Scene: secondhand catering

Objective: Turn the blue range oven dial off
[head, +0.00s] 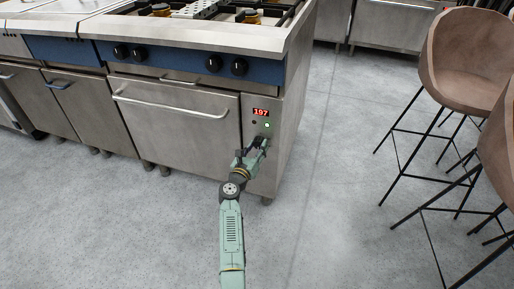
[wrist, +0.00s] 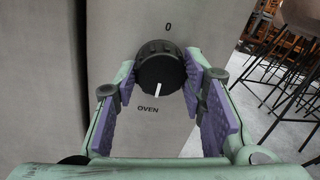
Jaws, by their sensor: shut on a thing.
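The blue range (head: 185,61) has a blue knob strip and a steel oven front. Its oven panel shows a red display (head: 261,112) reading 197, with a lit green light under it. In the wrist view the black oven dial (wrist: 160,68) sits between the purple finger pads. Its white pointer aims down, slightly left, toward the OVEN label (wrist: 148,109); the 0 mark (wrist: 168,27) is above the dial. My gripper (wrist: 162,76) is shut on the dial; it also shows at the lower panel in the head view (head: 258,146), where it mostly hides the dial.
The oven door (head: 175,120) with its long handle is left of the panel. Several black burner knobs (head: 214,63) line the blue strip. Brown stools (head: 465,55) with thin black legs stand to the right. The grey floor between them and the range is clear.

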